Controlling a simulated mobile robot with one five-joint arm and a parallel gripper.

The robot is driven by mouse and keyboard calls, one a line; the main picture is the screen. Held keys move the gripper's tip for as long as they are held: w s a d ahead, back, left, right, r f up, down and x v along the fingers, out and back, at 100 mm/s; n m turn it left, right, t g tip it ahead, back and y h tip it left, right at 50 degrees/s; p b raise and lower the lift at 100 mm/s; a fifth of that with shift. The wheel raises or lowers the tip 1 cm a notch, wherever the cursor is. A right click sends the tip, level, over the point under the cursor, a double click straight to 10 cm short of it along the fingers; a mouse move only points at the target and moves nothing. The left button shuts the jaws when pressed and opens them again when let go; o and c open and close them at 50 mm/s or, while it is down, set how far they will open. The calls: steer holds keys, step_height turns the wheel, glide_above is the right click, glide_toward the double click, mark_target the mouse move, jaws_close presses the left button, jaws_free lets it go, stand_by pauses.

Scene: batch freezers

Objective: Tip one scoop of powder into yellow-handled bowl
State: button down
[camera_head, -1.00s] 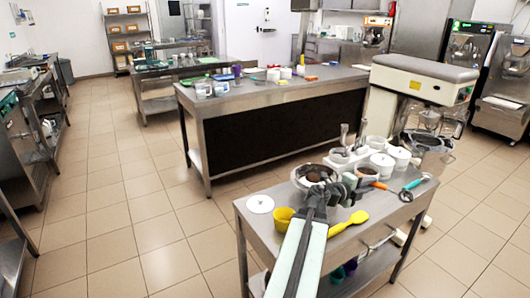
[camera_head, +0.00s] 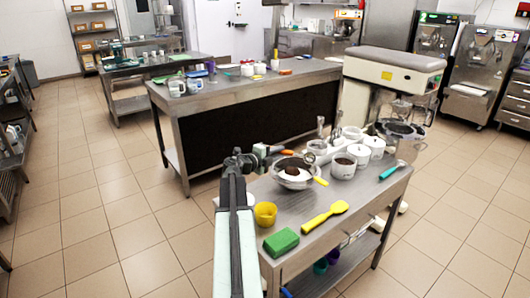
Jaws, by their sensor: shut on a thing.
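My gripper (camera_head: 273,151) is shut on the orange handle of a scoop (camera_head: 288,152), at the left end of the near steel table. The scoop reaches right, at the far side of a bowl; its head is small and unclear, and I cannot tell whether it holds powder. The bowl (camera_head: 298,182) is wide and pale, with a yellow handle (camera_head: 320,181) pointing right. Something dark brown and something white show inside it. An open white pot (camera_head: 343,171) with brown powder stands right of the bowl.
White lidded pots (camera_head: 374,146) and a rack stand behind. A teal-handled tool (camera_head: 391,170) lies at the right.

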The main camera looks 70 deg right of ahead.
steer(key=w+r+y+p, duration=0.1)
steer(key=w+y+p, duration=0.1)
steer(key=p, duration=0.3)
steer(key=w+d+r+n+t+y+p, duration=0.1)
steer(key=y+p, duration=0.1)
steer(key=p, duration=0.4)
steer(key=w+r+t+y+p, duration=0.1)
steer(key=w+y+p, duration=0.1)
steer(key=p, duration=0.3)
steer(key=shift+w+d+n+y, duration=0.25)
steer(key=shift+w+n+y, duration=0.15)
steer(key=shift+y, duration=0.2)
steer(key=y+p, duration=0.1)
steer(key=p, duration=0.1)
steer(key=y+p, duration=0.1)
steer(key=shift+d+r+t+p, duration=0.3)
steer(key=shift+d+t+p, duration=0.1)
steer(key=shift+s+d+n+y+p, duration=0.1)
steer(key=shift+d+n+y+p, duration=0.2)
steer(key=shift+y+p, duration=0.35)
steer(key=shift+d+y+p, duration=0.25)
steer(key=shift+y+p, duration=0.2)
steer(key=shift+y, duration=0.3)
steer(key=shift+s+d+r+n+t+y+p, duration=0.1)
steer(key=shift+r+n+t+y+p, duration=0.25)
steer(key=shift+r+y+p, duration=0.95)
